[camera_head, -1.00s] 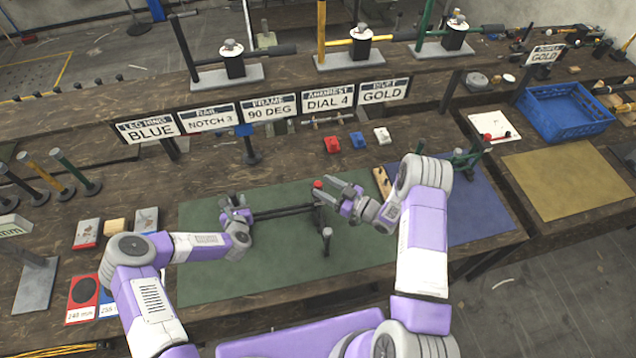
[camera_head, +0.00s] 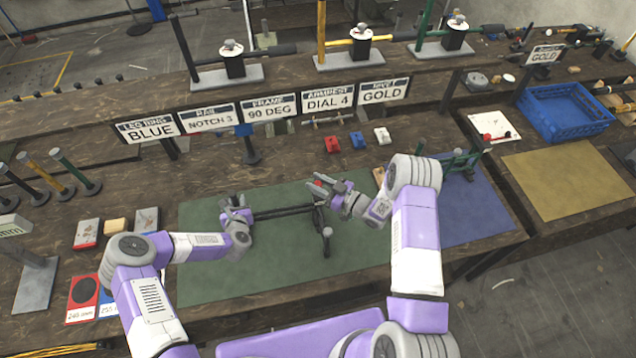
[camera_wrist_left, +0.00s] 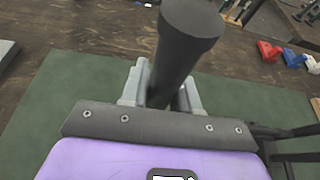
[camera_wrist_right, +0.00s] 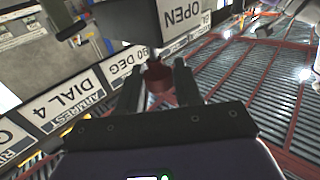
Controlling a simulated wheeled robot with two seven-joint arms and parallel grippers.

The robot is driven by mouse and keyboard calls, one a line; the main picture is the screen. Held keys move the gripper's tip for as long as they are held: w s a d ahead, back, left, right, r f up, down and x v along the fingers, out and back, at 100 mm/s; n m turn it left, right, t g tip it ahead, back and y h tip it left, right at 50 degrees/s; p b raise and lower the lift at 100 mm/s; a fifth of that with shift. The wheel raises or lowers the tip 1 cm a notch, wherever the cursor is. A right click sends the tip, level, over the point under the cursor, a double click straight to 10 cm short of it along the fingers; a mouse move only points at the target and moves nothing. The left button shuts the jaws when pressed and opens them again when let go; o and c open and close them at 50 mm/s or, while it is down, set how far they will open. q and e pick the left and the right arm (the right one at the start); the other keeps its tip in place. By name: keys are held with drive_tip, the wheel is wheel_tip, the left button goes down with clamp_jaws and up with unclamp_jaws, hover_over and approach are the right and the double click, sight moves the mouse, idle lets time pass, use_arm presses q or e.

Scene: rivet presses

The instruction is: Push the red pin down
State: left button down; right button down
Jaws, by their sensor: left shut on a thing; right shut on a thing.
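The red pin (camera_head: 318,183) stands at the right end of a black bar assembly (camera_head: 285,211) lying on the green mat (camera_head: 205,272). My right gripper (camera_head: 320,187) is at the pin from the right and is shut on it. In the right wrist view the red pin (camera_wrist_right: 158,80) shows between the two dark fingers (camera_wrist_right: 160,88); its lower part is hidden. My left gripper (camera_head: 236,207) is shut on a dark post at the assembly's left end. In the left wrist view that black post (camera_wrist_left: 180,50) rises between the fingers (camera_wrist_left: 160,88).
Red, blue and white blocks (camera_head: 357,140) lie behind the mat. A blue mat (camera_head: 480,213) with a green fixture (camera_head: 458,163) is to the right, with a blue crate (camera_head: 565,112) beyond. Signs (camera_head: 268,107) stand along the back. The mat's front is clear.

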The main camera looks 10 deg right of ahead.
drive_tip(key=shift+d+f, duration=0.1)
drive_tip(key=shift+f, duration=0.95)
drive_tip(key=c, duration=0.8)
unclamp_jaws()
drive_tip(key=shift+c, duration=0.2)
drive_tip(key=v, duration=1.2)
